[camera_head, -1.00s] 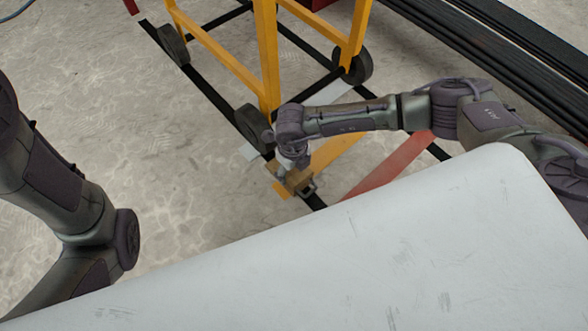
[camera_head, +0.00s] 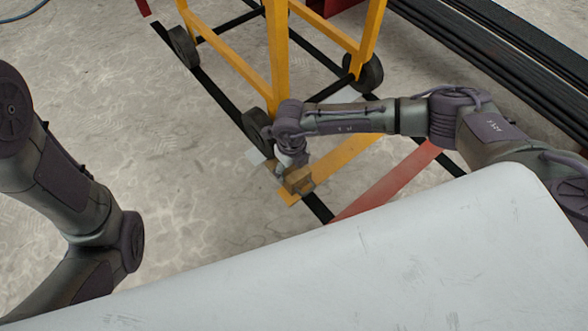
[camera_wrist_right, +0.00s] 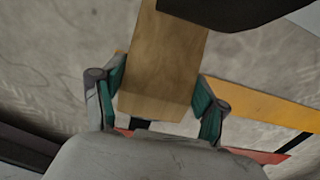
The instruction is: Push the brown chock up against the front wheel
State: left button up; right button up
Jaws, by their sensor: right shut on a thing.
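The brown chock (camera_head: 300,182) is a wooden block low by the floor, in front of the yellow cart's front wheel (camera_head: 256,128). In the right wrist view the chock (camera_wrist_right: 163,65) lies between the two green-padded fingers of my right gripper (camera_wrist_right: 160,96), which is shut on it. In the head view the right gripper (camera_head: 290,170) is partly hidden by its own wrist. The dark wheel (camera_wrist_right: 240,8) shows at the top of the wrist view, close to the chock's far end; whether they touch is unclear. My left arm shows at the left, its gripper out of view.
The yellow cart frame (camera_head: 278,55) stands above the wheel. Yellow, red and black strips (camera_head: 385,185) mark the floor by the chock. Long black bars (camera_head: 490,65) lie at the upper right. Open concrete floor (camera_head: 180,170) is at the left.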

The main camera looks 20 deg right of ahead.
jog(key=shift+w+a+b, duration=0.2)
jog(key=shift+w+b, duration=0.1)
jog(key=shift+w, duration=0.35)
jog(key=shift+w+a, duration=0.1)
jog(key=shift+w, duration=0.2)
jog(key=o, duration=1.5)
notch_tip(320, 180, up, 12)
